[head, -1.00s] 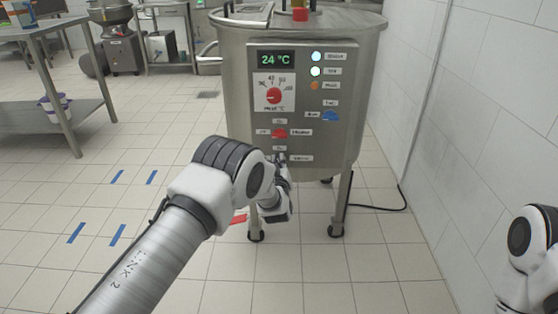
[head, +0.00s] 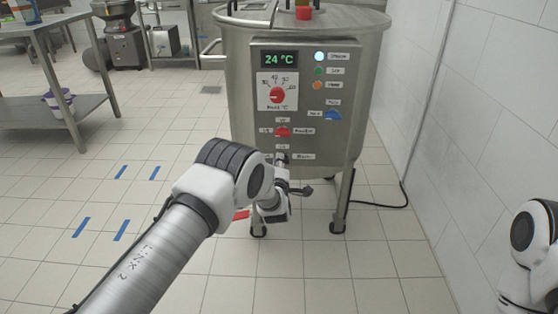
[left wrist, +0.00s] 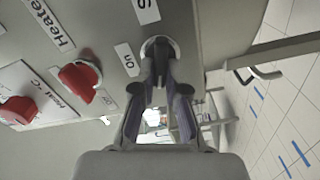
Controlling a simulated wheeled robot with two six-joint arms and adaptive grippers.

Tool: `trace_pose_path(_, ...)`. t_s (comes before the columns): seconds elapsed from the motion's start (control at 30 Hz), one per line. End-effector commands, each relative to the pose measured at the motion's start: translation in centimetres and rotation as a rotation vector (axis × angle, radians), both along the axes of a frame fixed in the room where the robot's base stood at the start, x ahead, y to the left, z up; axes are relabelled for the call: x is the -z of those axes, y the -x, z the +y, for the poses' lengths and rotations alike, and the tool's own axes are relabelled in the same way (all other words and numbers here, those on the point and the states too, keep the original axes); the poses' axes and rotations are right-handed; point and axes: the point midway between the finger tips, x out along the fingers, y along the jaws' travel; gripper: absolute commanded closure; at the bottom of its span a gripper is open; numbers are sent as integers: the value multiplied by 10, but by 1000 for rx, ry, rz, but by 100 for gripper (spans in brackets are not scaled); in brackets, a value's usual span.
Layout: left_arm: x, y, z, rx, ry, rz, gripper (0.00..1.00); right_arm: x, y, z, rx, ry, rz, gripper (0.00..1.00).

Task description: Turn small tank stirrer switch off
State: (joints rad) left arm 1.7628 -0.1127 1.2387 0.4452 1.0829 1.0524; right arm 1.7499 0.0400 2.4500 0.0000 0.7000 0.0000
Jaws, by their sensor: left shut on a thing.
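The steel tank (head: 245,100) stands ahead with a grey control panel (head: 345,75) on its front. The stirrer switch (left wrist: 173,46) is low on the panel, below the red heater knob (head: 283,132). My left gripper (head: 283,160) reaches the switch from below and in front. In the left wrist view its fingers (left wrist: 160,68) meet on the switch, which they mostly hide. The "On" label (left wrist: 126,59) and part of the stirrer label (left wrist: 146,9) show beside the switch. The switch's exact angle is hard to tell. My right gripper is not in view.
The panel also has a red thermostat knob (head: 277,95), a blue knob (head: 333,116), a 24 °C display (head: 279,59) and indicator lights; the top one (head: 319,57) glows white, the second (head: 318,71) is dull green. A tiled wall (head: 470,110) stands right; a steel table (head: 60,105) left.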

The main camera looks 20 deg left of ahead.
Motion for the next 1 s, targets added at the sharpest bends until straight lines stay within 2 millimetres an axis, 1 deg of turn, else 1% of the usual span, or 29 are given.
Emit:
trace_pose_path(0.2,1,0,1,-1,160,-47,100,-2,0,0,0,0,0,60)
trace_pose_path(0.43,3,0,1,-1,273,-80,100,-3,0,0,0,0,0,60)
trace_pose_path(0.67,3,0,1,-1,319,-93,100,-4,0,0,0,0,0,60)
trace_pose_path(1.0,4,0,1,-1,326,-94,100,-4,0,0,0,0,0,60)
